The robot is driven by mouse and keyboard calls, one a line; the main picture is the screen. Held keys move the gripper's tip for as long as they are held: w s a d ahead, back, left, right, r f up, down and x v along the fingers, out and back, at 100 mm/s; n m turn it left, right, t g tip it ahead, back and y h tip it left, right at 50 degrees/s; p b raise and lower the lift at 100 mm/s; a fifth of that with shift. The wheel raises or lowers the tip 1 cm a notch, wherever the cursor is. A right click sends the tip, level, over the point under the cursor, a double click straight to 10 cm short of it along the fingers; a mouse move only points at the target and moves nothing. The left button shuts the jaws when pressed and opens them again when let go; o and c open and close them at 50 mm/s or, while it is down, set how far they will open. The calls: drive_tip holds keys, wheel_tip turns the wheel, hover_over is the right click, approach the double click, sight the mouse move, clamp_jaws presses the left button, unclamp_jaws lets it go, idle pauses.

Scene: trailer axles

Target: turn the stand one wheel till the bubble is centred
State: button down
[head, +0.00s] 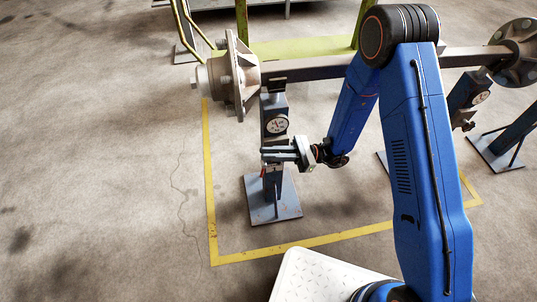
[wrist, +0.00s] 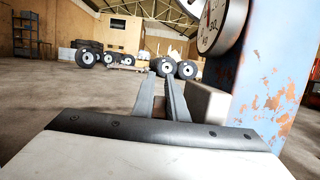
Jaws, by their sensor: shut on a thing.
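A grey-blue stand (head: 278,192) with a round white dial (head: 277,124) holds up the left end of the axle (head: 310,68). Its dial also shows in part at the top of the wrist view (wrist: 211,20), beside the rusty blue post (wrist: 270,85). My gripper (head: 268,156) is at the front of this stand, below the dial, its fingers pointing left. It is shut on a small part there, taken as the stand's wheel, which the fingers hide. In the wrist view the two fingers (wrist: 160,85) lie close together. I cannot make out a bubble in either view.
A hub (head: 236,76) sits on the axle's left end, above the stand. Yellow tape (head: 209,190) marks the floor. The floor at the left is clear. Several tyres (wrist: 187,69) are far off.

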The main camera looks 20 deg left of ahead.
drive_tip(key=shift+w+d+r+g+y, duration=0.2)
drive_tip(key=shift+g+y, duration=0.2)
drive_tip(key=shift+y, duration=0.3)
drive_tip(key=c, duration=2)
unclamp_jaws()
drive_tip(key=shift+c, duration=0.2)
drive_tip(key=shift+d, duration=0.1)
drive_tip(key=v, duration=1.7)
drive_tip(key=shift+f, duration=0.15)
drive_tip(key=shift+d, duration=0.15)
